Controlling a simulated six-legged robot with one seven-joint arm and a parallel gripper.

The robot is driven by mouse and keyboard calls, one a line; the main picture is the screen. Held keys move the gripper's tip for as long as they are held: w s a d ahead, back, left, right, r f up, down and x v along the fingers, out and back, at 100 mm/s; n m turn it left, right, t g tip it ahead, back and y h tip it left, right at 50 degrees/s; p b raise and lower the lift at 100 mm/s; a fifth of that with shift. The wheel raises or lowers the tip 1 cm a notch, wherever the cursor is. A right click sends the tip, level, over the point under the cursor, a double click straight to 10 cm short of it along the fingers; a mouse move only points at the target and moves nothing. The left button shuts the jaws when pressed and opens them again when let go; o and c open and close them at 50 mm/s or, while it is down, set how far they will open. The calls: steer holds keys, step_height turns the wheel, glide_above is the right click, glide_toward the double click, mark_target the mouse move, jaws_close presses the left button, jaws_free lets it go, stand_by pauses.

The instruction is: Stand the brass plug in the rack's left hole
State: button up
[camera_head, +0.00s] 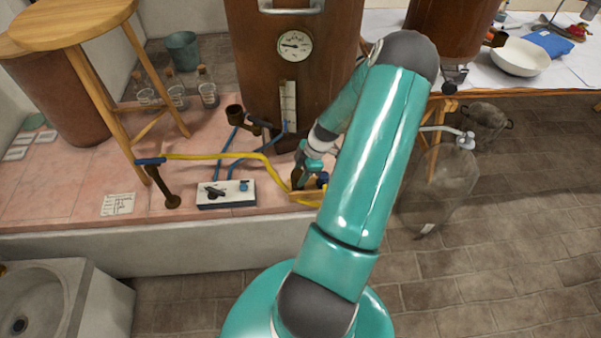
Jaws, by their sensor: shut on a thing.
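My gripper (301,177) is small in view, pointing down beside the copper still, partly behind my teal arm. It is shut on the brass plug (296,179), a small brownish piece at the fingertips that shows poorly. A low wooden block, which looks like the rack (303,195), is on the pink tiled platform right under the gripper. A dark blue-topped piece (322,180) is at its right side, partly covered by my arm. The rack's holes are too small to make out, so I cannot tell whether the plug is above a hole or in it.
A yellow hose (232,156) and blue hoses cross the platform near the rack. A white box (240,200) with black and blue fittings lies to the left. The copper still (257,75) stands close behind. A glass vessel (440,185) is at right.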

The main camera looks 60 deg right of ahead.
mark_target(296, 175)
steer(key=shift+f, duration=1.4)
stand_by(2.9)
steer(key=o, duration=1.1)
steer(key=shift+o, duration=0.2)
steer(key=shift+r, duration=3.45)
steer(key=shift+s, duration=0.15)
